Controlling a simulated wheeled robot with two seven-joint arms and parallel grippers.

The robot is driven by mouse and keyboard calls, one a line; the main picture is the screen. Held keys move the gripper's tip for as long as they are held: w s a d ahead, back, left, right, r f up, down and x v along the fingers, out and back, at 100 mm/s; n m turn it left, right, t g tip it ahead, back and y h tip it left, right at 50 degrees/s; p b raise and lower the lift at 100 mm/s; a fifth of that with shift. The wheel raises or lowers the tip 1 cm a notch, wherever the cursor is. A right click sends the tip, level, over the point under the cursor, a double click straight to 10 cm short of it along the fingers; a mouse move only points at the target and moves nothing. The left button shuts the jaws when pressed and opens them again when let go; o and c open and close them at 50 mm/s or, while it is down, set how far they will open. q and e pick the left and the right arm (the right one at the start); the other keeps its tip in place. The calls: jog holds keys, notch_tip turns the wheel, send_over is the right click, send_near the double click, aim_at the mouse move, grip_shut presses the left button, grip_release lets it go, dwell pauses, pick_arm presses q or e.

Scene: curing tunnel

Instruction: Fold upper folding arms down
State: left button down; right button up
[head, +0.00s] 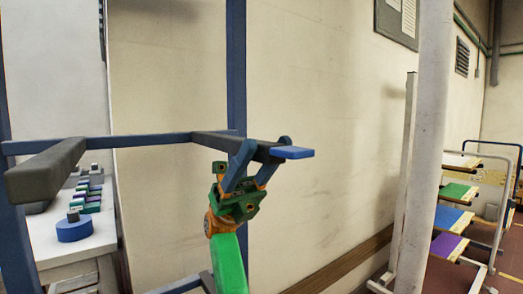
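A blue frame (236,75) stands in front of the wall. Its two upper folding arms are dark grey bars, both sticking out roughly level from a blue crossbar (150,140). The left folding arm (45,170) reaches toward me at the left, with nothing holding it. My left gripper is out of view.
A white bench (75,240) with small coloured blocks and a round blue part (74,228) stands behind the frame at left. A pale post (425,150) rises right of centre. A rack of coloured boards (453,218) stands at far right.

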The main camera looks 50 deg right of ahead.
aim_at(262, 142)
jog(key=shift+o, duration=0.2)
jog(key=shift+r, duration=0.1)
jog(key=shift+r, duration=0.15)
notch_tip(262, 142, up, 3)
jog(key=shift+f+h+p, duration=0.1)
jog(key=shift+h+p, duration=0.2)
jog(key=shift+p, duration=0.1)
jog(key=s+a+r+b, duration=0.2)
jog(key=s+a+r, duration=0.7)
jog(key=a, duration=0.1)
jog(key=shift+s+a+r+b, duration=0.2)
jog(key=shift+r+b, duration=0.1)
jog(key=shift+r, duration=0.1)
jog(key=shift+d, duration=0.1)
